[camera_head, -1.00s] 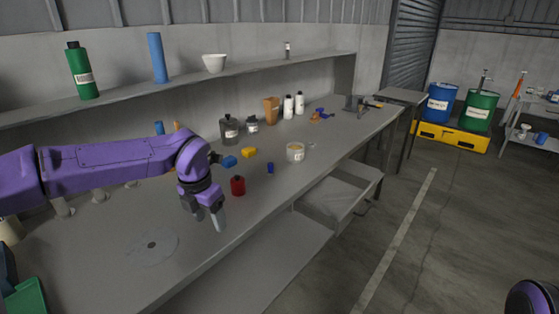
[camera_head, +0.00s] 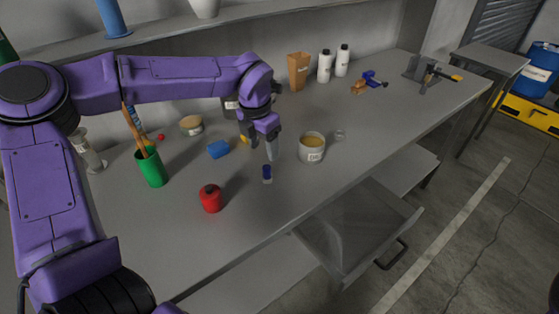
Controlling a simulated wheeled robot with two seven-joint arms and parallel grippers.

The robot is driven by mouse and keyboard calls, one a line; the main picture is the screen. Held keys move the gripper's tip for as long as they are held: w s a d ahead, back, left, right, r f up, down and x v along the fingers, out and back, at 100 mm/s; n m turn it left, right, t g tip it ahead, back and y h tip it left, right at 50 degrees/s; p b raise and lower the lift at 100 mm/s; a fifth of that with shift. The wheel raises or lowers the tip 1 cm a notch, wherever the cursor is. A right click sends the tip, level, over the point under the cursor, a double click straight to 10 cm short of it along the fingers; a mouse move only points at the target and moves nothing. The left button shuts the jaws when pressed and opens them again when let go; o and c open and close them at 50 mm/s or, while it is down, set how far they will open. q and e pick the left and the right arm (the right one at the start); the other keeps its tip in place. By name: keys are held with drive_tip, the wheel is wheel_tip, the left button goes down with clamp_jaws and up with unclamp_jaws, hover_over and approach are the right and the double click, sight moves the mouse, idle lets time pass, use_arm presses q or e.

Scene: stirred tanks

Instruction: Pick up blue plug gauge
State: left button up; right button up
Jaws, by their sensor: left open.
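The blue plug gauge (camera_head: 267,173) is a small upright cylinder with a blue top and a paler lower end. It stands on the grey workbench (camera_head: 250,215) near the middle of the head view. My left gripper (camera_head: 264,150) is open and points down just above and behind the gauge. No contact with the gauge shows. My right gripper is not in view.
A red container (camera_head: 211,199) stands to the gauge's front left. A labelled tin with yellow contents (camera_head: 312,147) is to its right. A blue block (camera_head: 218,149) lies to the left, and a green cup (camera_head: 151,168) stands farther left. An open drawer (camera_head: 355,225) juts out below.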

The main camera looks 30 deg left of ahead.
sight(266, 167)
use_arm(q)
drive_tip(key=f, duration=0.4)
drive_tip(key=shift+s+d+f+p, duration=0.1)
drive_tip(key=shift+s+f+p, duration=0.15)
drive_tip(key=shift+s+p, duration=0.1)
drive_tip(key=f, duration=0.2)
drive_tip(key=w+f+p, duration=0.1)
drive_tip(key=f, duration=0.1)
drive_tip(key=shift+w+d+f, duration=0.15)
drive_tip(key=shift+d+f, duration=0.05)
drive_tip(key=shift+f, duration=0.45)
drive_tip(key=c, duration=1.1)
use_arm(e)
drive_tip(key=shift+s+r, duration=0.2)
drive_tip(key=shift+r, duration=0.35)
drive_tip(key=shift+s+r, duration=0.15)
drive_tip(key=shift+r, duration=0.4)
